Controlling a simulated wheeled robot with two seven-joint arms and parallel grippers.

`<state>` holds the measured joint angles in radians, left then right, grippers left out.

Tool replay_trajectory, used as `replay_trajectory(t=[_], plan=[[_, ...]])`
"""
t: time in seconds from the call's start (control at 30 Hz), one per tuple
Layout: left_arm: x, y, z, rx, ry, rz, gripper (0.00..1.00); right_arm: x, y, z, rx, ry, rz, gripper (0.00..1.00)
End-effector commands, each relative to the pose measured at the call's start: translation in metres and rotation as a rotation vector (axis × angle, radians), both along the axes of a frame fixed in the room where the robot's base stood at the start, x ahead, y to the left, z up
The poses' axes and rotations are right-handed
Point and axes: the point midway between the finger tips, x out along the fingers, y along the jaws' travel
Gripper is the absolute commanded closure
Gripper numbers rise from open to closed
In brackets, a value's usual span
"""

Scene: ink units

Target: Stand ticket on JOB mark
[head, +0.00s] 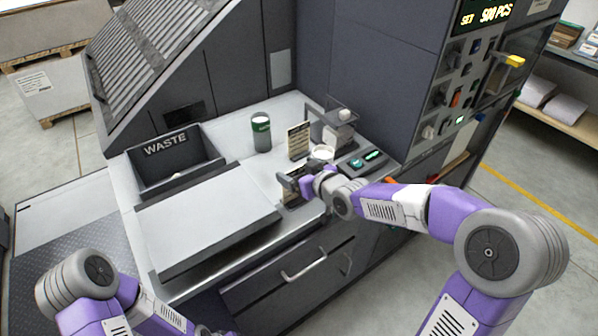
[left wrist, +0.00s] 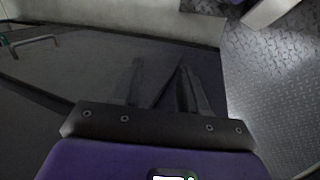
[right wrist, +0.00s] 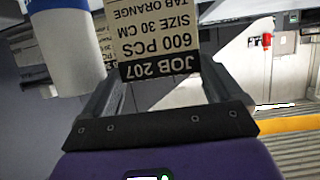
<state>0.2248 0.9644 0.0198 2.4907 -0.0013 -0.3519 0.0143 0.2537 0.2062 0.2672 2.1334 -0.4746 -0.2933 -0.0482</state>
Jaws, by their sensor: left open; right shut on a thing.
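My right gripper (head: 290,184) is shut on the ticket, low over the front part of the grey counter. In the right wrist view the ticket (right wrist: 158,42) is a cream card between the fingers (right wrist: 158,78). Its text reads upside down there, with a black band saying JOB 207. In the head view only a small part of the ticket (head: 291,200) shows below the gripper. I cannot make out the JOB mark. My left gripper (left wrist: 160,75) is open and empty, away from the counter top.
Another printed card (head: 298,140) stands upright behind the right gripper. A dark green-banded cup (head: 261,133), a white round item (head: 322,153) and a small keypad (head: 362,160) are near. A waste bin (head: 172,163) and a flat grey panel (head: 200,222) lie left.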

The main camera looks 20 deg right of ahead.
Motion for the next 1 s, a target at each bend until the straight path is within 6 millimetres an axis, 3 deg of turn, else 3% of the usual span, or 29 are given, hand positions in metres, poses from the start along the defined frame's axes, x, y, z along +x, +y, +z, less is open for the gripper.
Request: replay_trajectory(t=[0.1, 0.13, 0.17, 0.53, 1.0], plan=[[0.0, 0.0, -0.005, 0.0, 0.0, 0.0, 0.57, 0.0, 0.0, -0.005, 0.0, -0.001, 0.0, 0.54], [0.0, 0.0, -0.004, 0.0, 0.0, 0.0, 0.57, 0.0, 0.0, -0.004, 0.0, 0.0, 0.0, 0.04], [0.0, 0.0, -0.004, 0.0, 0.0, 0.0, 0.57, 0.0, 0.0, -0.004, 0.0, 0.001, 0.0, 0.0], [0.0, 0.0, 0.003, 0.0, 0.0, 0.0, 0.57, -0.001, -0.001, 0.003, 0.0, 0.0, -0.001, 0.0], [0.0, 0.0, 0.048, 0.0, 0.0, 0.0, 0.57, -0.084, -0.031, 0.042, -0.002, 0.0, -0.001, 0.0]])
